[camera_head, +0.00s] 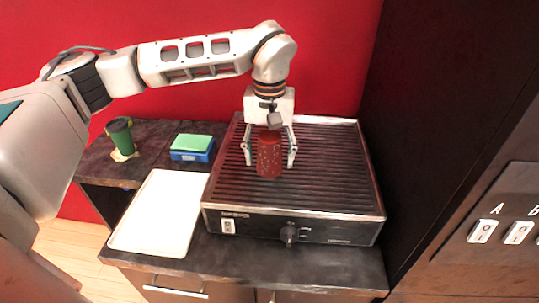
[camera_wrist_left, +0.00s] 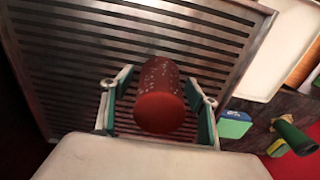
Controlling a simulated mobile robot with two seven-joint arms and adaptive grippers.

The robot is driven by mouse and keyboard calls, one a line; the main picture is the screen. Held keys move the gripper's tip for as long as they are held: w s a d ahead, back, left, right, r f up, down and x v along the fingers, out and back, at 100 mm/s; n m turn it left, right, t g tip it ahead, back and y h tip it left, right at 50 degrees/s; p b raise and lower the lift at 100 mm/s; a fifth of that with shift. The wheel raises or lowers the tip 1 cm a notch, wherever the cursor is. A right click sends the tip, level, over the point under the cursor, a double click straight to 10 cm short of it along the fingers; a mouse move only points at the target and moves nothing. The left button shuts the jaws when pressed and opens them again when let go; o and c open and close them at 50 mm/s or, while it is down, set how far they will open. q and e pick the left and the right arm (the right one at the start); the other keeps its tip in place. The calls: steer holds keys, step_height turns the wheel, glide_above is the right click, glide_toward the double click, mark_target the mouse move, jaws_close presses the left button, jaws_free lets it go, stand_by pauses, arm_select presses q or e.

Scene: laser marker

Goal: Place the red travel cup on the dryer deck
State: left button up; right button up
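The dark red, speckled travel cup (camera_head: 269,156) stands upright on the slatted top of the dryer deck (camera_head: 330,170), as far as I can tell. My left gripper (camera_head: 269,164) points down over the cup from above. Its two fingers are spread, one on each side of the cup, with a gap showing on both sides. In the left wrist view the cup (camera_wrist_left: 160,98) sits between the two green-padded fingers, with the deck's slats (camera_wrist_left: 60,60) behind it. My right gripper is not in view.
A white tray (camera_head: 158,215) lies left of the deck. Behind it are a blue box with a green top (camera_head: 192,148) and a green cup (camera_head: 119,134). A dark panel with switches (camera_head: 483,231) stands at the right. The deck's front and right slats are clear.

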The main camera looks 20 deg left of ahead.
arm_select(q)
steer(key=shift+r, duration=0.1)
step_height(320, 180, up, 12)
steer(key=shift+r+b, duration=0.1)
steer(key=shift+b, duration=0.2)
stand_by(0.7)
